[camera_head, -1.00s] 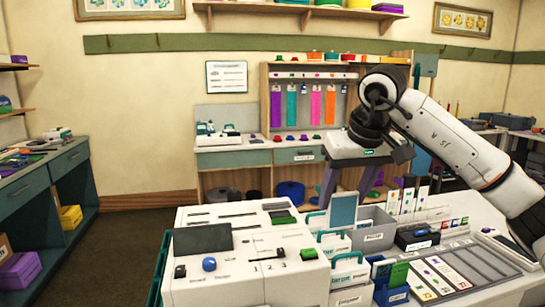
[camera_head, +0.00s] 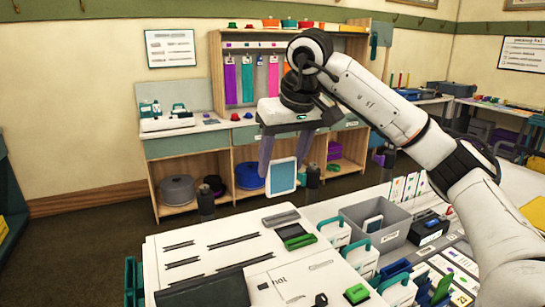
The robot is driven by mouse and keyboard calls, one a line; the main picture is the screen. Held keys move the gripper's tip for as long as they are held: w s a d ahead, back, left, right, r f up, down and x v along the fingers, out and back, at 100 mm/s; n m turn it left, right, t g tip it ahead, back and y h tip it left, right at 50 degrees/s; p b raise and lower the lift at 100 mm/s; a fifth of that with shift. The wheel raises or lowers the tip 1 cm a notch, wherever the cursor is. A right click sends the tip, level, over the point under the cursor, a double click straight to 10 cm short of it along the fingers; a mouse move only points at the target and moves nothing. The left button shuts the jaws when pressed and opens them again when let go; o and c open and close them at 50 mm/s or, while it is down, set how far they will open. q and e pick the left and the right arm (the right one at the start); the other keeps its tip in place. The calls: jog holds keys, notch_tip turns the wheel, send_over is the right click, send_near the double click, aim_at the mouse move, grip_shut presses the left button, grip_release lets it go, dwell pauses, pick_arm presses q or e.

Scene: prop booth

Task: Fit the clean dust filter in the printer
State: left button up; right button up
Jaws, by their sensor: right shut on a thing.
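My right gripper (camera_head: 286,160) hangs pointing down from the arm that comes in from the right. It is shut on a flat light-blue panel with a pale frame, which looks like the dust filter (camera_head: 283,176). The panel is upright and shows between the fingers, beyond the far right edge of the white printer (camera_head: 215,251) in the picture. It looks raised and clear of the printer. The printer's top has several dark slots, a dark screen and a green block (camera_head: 297,239). My left gripper is out of view.
A grey bin (camera_head: 388,231) holding a small card or panel stands right of the printer. Several white cases with teal handles (camera_head: 357,254) stand in front of it. A black box (camera_head: 428,229) is beside the bin. A wooden shelf unit (camera_head: 180,165) stands behind.

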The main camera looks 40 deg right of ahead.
aim_at(283, 181)
jog(key=shift+s+f, duration=0.2)
jog(key=shift+f, duration=0.25)
jog(key=shift+f+b, duration=0.4)
jog(key=shift+f, duration=0.3)
notch_tip(283, 181, down, 2)
jog(key=shift+w+f+b, duration=0.1)
jog(key=shift+b, duration=1.15)
jog(key=shift+p, duration=0.35)
jog(key=shift+f, duration=0.25)
jog(key=shift+f+b, duration=1.3)
jog(key=shift+f, duration=0.45)
jog(key=shift+f+b, duration=0.55)
jog(key=shift+f, duration=0.35)
